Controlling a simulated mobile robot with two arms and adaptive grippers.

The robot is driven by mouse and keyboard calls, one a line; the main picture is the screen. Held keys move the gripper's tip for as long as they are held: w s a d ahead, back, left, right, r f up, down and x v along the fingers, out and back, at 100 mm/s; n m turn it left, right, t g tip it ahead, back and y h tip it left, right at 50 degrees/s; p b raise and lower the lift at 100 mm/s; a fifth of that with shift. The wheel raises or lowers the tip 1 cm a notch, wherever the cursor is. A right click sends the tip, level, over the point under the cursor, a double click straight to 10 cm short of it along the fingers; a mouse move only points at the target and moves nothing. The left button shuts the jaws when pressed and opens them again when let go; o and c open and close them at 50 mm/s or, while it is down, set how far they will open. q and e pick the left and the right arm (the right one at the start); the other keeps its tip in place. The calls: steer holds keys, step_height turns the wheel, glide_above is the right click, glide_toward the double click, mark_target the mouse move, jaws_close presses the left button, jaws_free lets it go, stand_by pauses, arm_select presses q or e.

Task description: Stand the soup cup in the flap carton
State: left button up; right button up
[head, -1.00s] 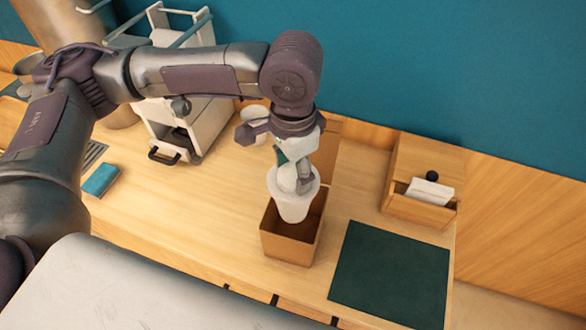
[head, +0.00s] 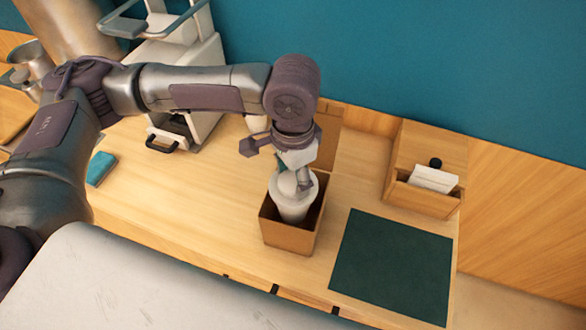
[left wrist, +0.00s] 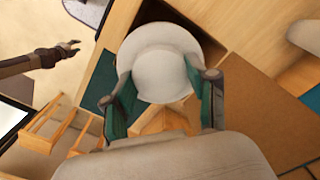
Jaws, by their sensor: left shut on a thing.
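The soup cup (head: 292,210) is white with a pale lid and is upright or nearly so. My left gripper (head: 296,182) is shut on it from above. The cup's lower part is inside the brown open flap carton (head: 287,238), whose front wall hides its bottom. I cannot tell whether it touches the carton floor. The carton's flap (head: 328,138) stands up at the back. In the left wrist view, the cup (left wrist: 158,62) is between the green finger pads. My right gripper (left wrist: 68,50) shows small at the left there, away from the carton; its jaw state is unclear.
A dark green mat (head: 390,265) lies right of the carton. A wooden box (head: 422,193) with white cards stands behind it. A white rack-like machine (head: 190,85) stands at the back left, and a teal block (head: 101,168) lies at the left. The tabletop left of the carton is clear.

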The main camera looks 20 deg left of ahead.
arm_select(q)
steer(key=shift+f+b, duration=0.7)
steer(key=shift+f, duration=2.05)
steer(key=o, duration=1)
steer(key=shift+c, duration=0.2)
step_height(320, 180, up, 7)
steer(key=p, duration=0.9)
steer(key=shift+r, duration=0.15)
step_height(320, 180, up, 2)
steer(key=shift+r+p, duration=0.1)
steer(key=shift+p, duration=0.3)
steer(key=shift+r, duration=1.2)
